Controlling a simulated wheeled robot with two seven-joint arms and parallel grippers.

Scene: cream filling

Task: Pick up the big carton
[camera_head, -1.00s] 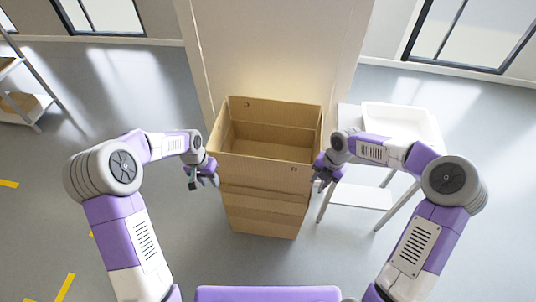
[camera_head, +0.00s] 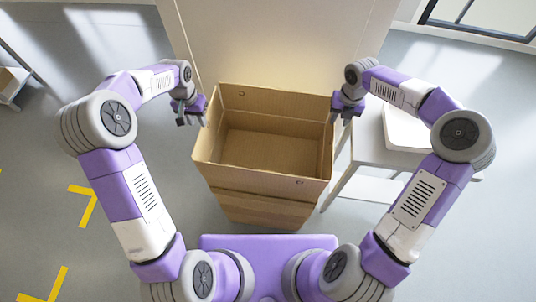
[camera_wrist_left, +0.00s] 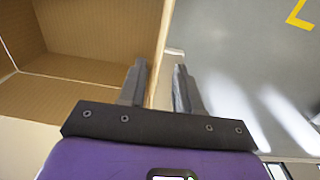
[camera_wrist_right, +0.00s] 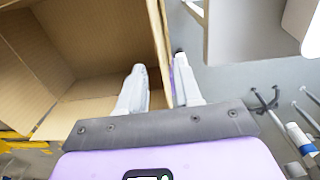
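The big carton (camera_head: 262,184) is an open-topped brown cardboard box in the middle of the head view. It looks empty inside and stands upright. My left gripper (camera_head: 190,119) is at its left wall, towards the far corner. In the left wrist view, the carton's wall (camera_wrist_left: 159,55) runs between the two parted fingers (camera_wrist_left: 158,86). My right gripper (camera_head: 342,114) is at the right wall. In the right wrist view, the wall (camera_wrist_right: 157,30) likewise passes between the parted fingers (camera_wrist_right: 159,84). Both grippers are open, with gaps beside the wall.
More cardboard (camera_head: 262,208) shows below the carton's upper part. A tall pale panel (camera_head: 275,35) stands behind it. A white table (camera_head: 374,150) with a white tray (camera_head: 405,128) is close on the right. A shelf (camera_head: 12,85) is far left. The left floor is clear.

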